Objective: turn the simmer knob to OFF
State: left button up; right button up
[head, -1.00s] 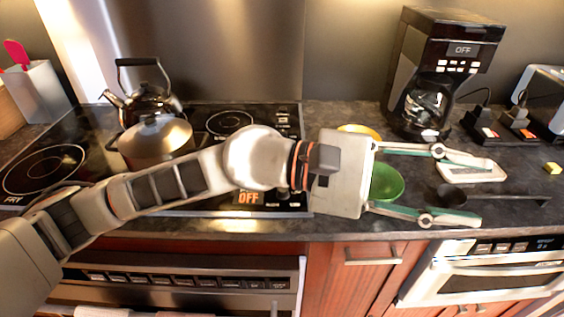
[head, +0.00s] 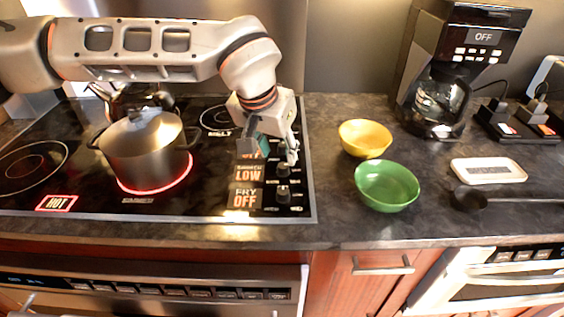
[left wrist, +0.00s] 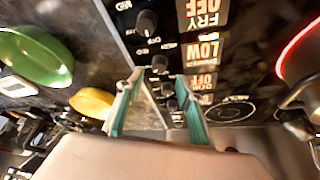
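A column of black knobs runs along the cooktop's right side. Beside one knob (head: 283,171) a display reads LOW (head: 248,173); small print above LOW is unclear. The nearer knob (head: 283,194) sits beside FRY OFF (head: 244,198). My left gripper (head: 277,154) points down over the knob column, open and empty. In the left wrist view, its fingertips (left wrist: 158,74) are spread, with the knob beside LOW (left wrist: 160,62) just beyond them. Another knob (left wrist: 168,88) shows between the fingers, beside an OFF display. I cannot tell whether the fingers touch any knob. My right gripper is not visible.
A steel pot (head: 145,150) stands on a red-ringed burner left of the knobs, a dark kettle (head: 138,103) behind it. A HOT sign (head: 57,203) glows front left. Green (head: 387,187) and yellow (head: 365,139) bowls sit on the counter right of the cooktop.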

aim_at(283, 166)
pick_arm(q)
jog(key=x, duration=0.5)
jog(key=shift+w+d+f, duration=0.1)
jog(key=shift+d+f, duration=0.05)
jog(key=shift+f, duration=0.15)
grip_shut()
